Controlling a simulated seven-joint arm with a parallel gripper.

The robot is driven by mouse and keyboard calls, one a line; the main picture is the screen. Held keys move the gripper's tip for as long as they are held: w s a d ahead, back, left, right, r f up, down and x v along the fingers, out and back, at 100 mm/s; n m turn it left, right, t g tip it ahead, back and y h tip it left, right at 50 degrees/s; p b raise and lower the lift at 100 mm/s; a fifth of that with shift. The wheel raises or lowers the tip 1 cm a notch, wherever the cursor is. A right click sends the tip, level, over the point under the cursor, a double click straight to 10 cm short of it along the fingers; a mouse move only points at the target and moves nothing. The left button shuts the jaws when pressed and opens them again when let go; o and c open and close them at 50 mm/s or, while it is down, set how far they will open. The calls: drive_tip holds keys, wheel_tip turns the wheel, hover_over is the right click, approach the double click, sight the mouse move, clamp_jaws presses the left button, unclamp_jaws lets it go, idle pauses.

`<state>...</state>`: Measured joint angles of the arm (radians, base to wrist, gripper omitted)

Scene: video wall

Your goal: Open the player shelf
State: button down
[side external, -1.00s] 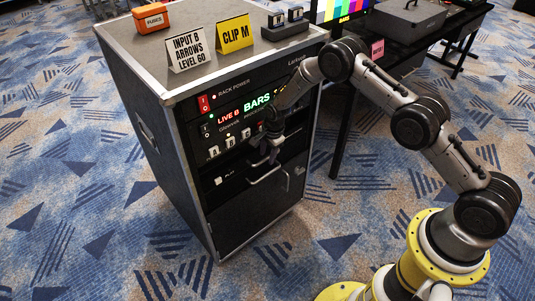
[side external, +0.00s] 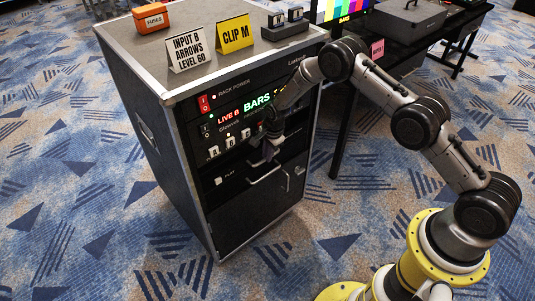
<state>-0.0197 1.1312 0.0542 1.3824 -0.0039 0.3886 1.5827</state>
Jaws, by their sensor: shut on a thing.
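The player shelf (side external: 236,182) is a black front marked PLAY, low in the rack cabinet under the lit control panel. It has a pale bar handle (side external: 266,174) on its front. My gripper (side external: 268,153) is at this handle, coming from the upper right, and is shut on it. The dark fingers blend into the black front, so the exact contact is hidden. I cannot tell from this view whether the shelf stands out from the cabinet.
The rack cabinet (side external: 144,75) carries a red power switch (side external: 204,103) and several white buttons (side external: 214,152) close to my gripper. On top are an orange fuse box (side external: 151,17), a white card (side external: 189,49) and a yellow card (side external: 235,34). A black table stands behind right. The carpet in front is clear.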

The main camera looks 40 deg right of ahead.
drive_tip(key=shift+s, duration=0.1)
idle(0.7)
drive_tip(key=s, duration=2.6)
drive_tip(key=shift+s, duration=0.4)
drive_tip(key=c, duration=0.9)
unclamp_jaws()
drive_tip(key=shift+w, duration=0.1)
drive_tip(key=shift+r, duration=0.15)
drive_tip(key=s+r, duration=0.1)
drive_tip(key=r, duration=0.3)
drive_tip(key=s+r, duration=0.1)
drive_tip(key=r, duration=0.4)
drive_tip(key=s+r, duration=0.1)
drive_tip(key=r, duration=0.3)
drive_tip(key=shift+r, duration=0.15)
